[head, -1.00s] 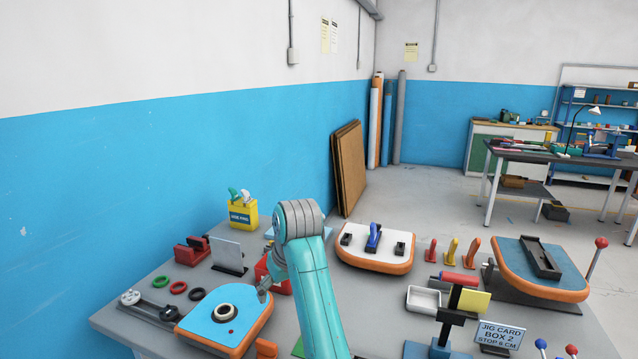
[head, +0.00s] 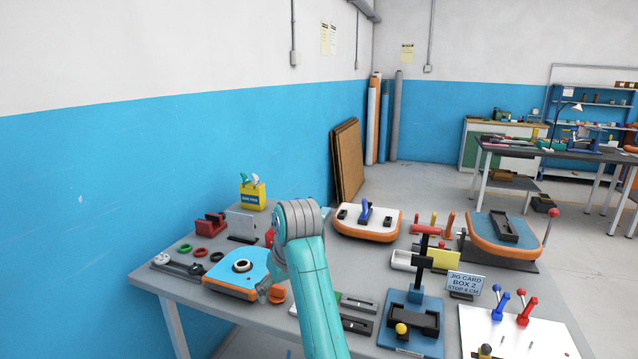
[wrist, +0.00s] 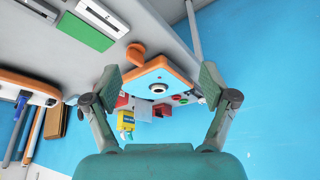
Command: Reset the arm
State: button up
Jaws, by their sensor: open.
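My gripper (wrist: 157,88) is open and empty in the wrist view, with its two fingers spread wide. In the head view my teal arm rises at the bottom middle, and the gripper (head: 268,291) shows only partly beside it, at the right edge of the blue-topped orange board (head: 222,272). This board has a round ring fitting on top. It also shows between the fingers in the wrist view (wrist: 178,78), farther off and apart from them.
The grey table (head: 160,281) holds a white board (head: 350,219), a blue jig (head: 400,342), a card sign (head: 466,283) and a lever panel (head: 540,342). A yellow bin (head: 252,196) stands at the back left. A blue wall borders the left; floor is open beyond.

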jog(key=s+d+f+m+t, duration=0.1)
jog(key=s+d+f, duration=0.15)
jog(key=f, duration=0.55)
jog(key=s+d+f+t, duration=0.1)
jog(key=d+f, duration=0.2)
jog(key=f, duration=0.4)
jog(key=s+d+f+m, duration=0.1)
jog(key=s+d+f, duration=0.1)
jog(key=f, duration=0.6)
jog(key=s+d+f+m+t, duration=0.1)
jog(key=s+d+f+t, duration=0.1)
jog(key=s+d+f, duration=0.4)
jog(key=s+d+f+m+t, duration=0.1)
jog(key=s+d+f, duration=0.2)
jog(key=s+f, duration=0.35)
jog(key=s+d+r+m+t+h, duration=0.15)
jog(key=s+d, duration=0.25)
jog(key=s, duration=0.7)
jog(key=s+d+r+t, duration=0.1)
jog(key=s+d+t, duration=0.15)
jog(key=s, duration=0.85)
jog(key=s+d+r+t, duration=0.1)
jog(key=s+d+r, duration=0.1)
jog(key=s+r, duration=0.6)
jog(key=s+d+r+m+t+h, duration=0.1)
jog(key=s+d+r, duration=0.1)
jog(key=s+r, duration=0.6)
jog(key=shift+s, duration=1.1)
